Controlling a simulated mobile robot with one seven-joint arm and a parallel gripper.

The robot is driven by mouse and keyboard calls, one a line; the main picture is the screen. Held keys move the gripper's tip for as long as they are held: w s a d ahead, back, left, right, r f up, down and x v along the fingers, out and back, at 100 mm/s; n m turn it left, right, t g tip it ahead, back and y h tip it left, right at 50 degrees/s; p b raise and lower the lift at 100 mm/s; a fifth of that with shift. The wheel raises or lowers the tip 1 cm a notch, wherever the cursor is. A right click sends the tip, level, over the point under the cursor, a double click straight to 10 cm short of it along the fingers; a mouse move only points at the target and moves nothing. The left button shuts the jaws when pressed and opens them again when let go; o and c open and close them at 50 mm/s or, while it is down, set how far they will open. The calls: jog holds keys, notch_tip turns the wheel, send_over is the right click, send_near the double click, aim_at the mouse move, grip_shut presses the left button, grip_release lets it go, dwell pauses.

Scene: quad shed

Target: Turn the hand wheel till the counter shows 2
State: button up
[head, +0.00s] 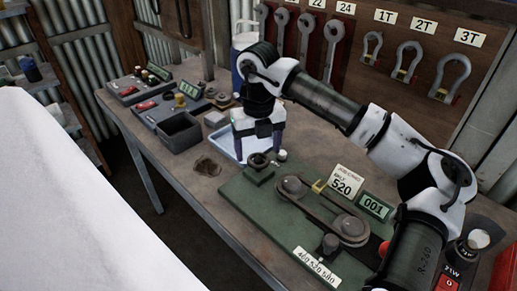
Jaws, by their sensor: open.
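The counter (376,207) stands at the back right of a green base plate (235,192) and reads 001. A belt runs round two grey pulleys on the plate, a rear-left pulley (292,187) and a front-right pulley (350,229). A dark upright knob (329,243) stands by the front-right pulley; I cannot tell for sure which part is the hand wheel. A red round part (383,248) shows partly behind my arm. My gripper (258,148) points down, open and empty, near the plate's back left corner, apart from the pulleys.
A job card (345,182) reads 520. A small dark cup-like part (258,161) is just below my gripper. A pale blue tray (222,147) lies behind it. A grey bin (180,133) stands left. Wrenches and shackles hang behind. The bench's front left is clear.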

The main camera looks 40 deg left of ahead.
jog(key=shift+f, duration=1)
jog(key=c, duration=1)
jog(key=n+b, duration=0.3)
jog(key=shift+f+n, duration=0.15)
jog(key=shift+n, duration=0.25)
jog(key=n+b, duration=0.2)
jog(key=n, duration=0.4)
jog(key=shift+r, duration=0.2)
jog(key=o, duration=1)
